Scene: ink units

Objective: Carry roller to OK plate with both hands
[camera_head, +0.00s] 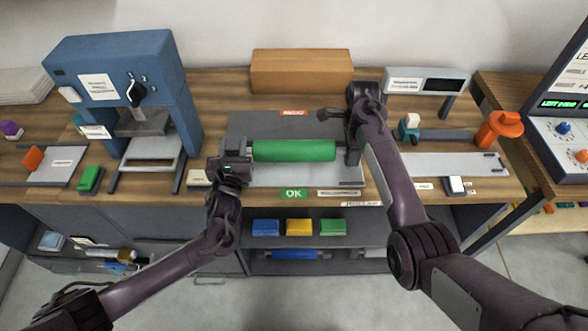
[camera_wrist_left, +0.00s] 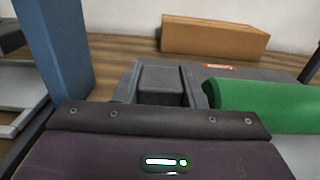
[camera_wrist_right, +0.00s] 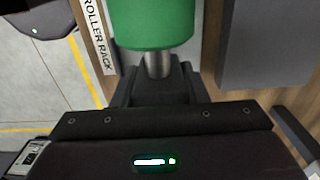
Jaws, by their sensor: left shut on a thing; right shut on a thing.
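The green roller (camera_head: 294,151) lies level, left to right, over the front of the grey plate area at the bench's middle. My left gripper (camera_head: 240,152) is shut on its left end; the left wrist view shows the roller (camera_wrist_left: 265,105) just right of the jaws. My right gripper (camera_head: 352,150) is shut on its right end, and the right wrist view shows the metal shaft (camera_wrist_right: 157,64) running into the jaws. The green OK label (camera_head: 293,194) is on the near edge, in front of the roller. I cannot tell whether the roller touches the plate (camera_head: 285,176).
A red label (camera_head: 292,113) marks the far side of the grey area. A blue press (camera_head: 115,90) stands left, a cardboard box (camera_head: 301,71) behind. An orange-topped object (camera_head: 499,127) and a pale tray (camera_head: 455,163) are right. Coloured blocks (camera_head: 299,227) sit on the shelf below.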

